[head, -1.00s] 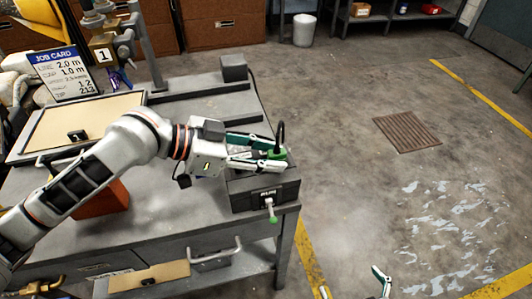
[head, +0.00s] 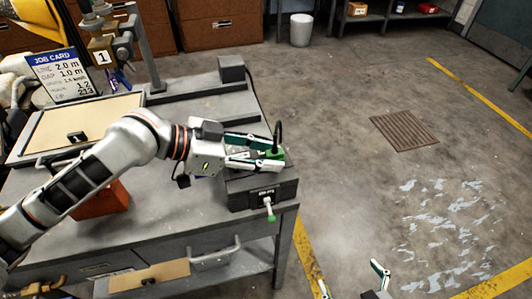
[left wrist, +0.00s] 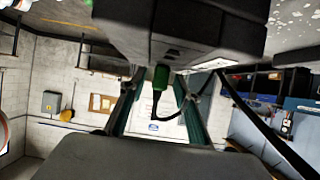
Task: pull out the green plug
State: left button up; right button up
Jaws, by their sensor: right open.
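The green plug (head: 277,153) sits at the top of a dark box (head: 262,193) on the near right corner of the bench, with a black cable rising from it. In the left wrist view the plug (left wrist: 161,77) stands between my fingers, with a gap visible on each side. My left gripper (head: 268,151) is open around the plug; its fingers reach in from the left. My right gripper (head: 390,277) is open and empty, low in the head view over the floor, away from the box.
A green-tipped lever (head: 270,213) sticks out of the box's front. A job card (head: 62,75), a tan panel (head: 75,125) and a red-orange block (head: 100,200) are on the bench's left side. The floor to the right, with a brown grate (head: 404,131), is clear.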

pick_arm(q)
grip_shut()
jog(key=shift+r+p, duration=0.3)
jog(key=shift+r, duration=0.1)
pick_arm(e)
jog(key=shift+w+r, duration=0.25)
jog(key=shift+r, duration=0.25)
pick_arm(q)
jog(key=shift+r+p, duration=0.2)
jog(key=shift+p, duration=0.2)
pick_arm(e)
jog(key=shift+w+r, duration=0.2)
jog(key=shift+r, duration=0.45)
pick_arm(q)
jog(key=shift+r, duration=0.1)
pick_arm(e)
jog(key=shift+r, duration=0.1)
pick_arm(q)
jog(key=shift+r+p, duration=1.6)
jog(key=shift+p, duration=0.15)
pick_arm(e)
jog(key=shift+t, duration=0.4)
jog(key=shift+w+r, duration=0.3)
jog(key=shift+r, duration=0.55)
jog(key=shift+w+r, duration=0.25)
jog(key=shift+r, duration=0.55)
jog(key=shift+w+r, duration=0.3)
jog(key=shift+r, duration=0.55)
